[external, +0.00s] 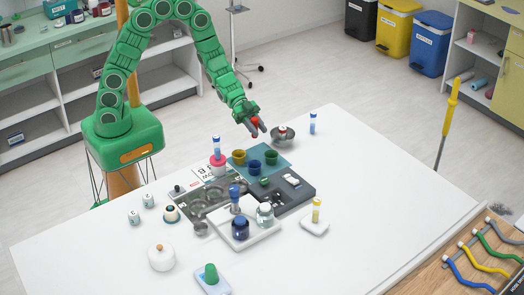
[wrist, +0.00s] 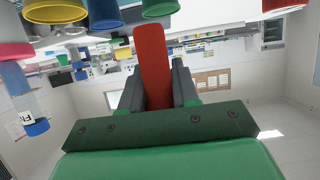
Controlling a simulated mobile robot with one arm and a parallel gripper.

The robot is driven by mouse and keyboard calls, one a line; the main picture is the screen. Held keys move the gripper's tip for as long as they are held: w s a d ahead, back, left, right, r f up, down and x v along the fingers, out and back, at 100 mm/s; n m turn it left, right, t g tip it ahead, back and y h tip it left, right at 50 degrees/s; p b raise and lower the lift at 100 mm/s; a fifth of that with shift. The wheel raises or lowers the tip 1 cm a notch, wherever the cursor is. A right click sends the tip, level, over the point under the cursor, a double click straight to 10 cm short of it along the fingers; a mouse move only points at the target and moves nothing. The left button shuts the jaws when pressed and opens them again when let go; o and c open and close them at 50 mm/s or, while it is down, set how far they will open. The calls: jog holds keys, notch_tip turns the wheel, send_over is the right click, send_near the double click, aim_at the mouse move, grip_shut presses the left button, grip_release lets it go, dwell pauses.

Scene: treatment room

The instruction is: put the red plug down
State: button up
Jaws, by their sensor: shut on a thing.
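My gripper (external: 257,130) is shut on the red plug (external: 255,122) and holds it above the far part of the white table. In the wrist view the red plug (wrist: 151,62) stands out long between the two grey fingers of my gripper (wrist: 158,85). Its far end is clear of the fingers.
A metal bowl (external: 284,140) with a small red-and-white thing is just right of my gripper. A blue-capped vial (external: 312,124) stands beyond it. A pink-topped holder (external: 218,159) bears another vial. A grey tray (external: 295,197) lies nearer. The table's right side (external: 390,185) is clear.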

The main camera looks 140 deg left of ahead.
aim_at(256, 120)
jog(key=shift+r, duration=1.5)
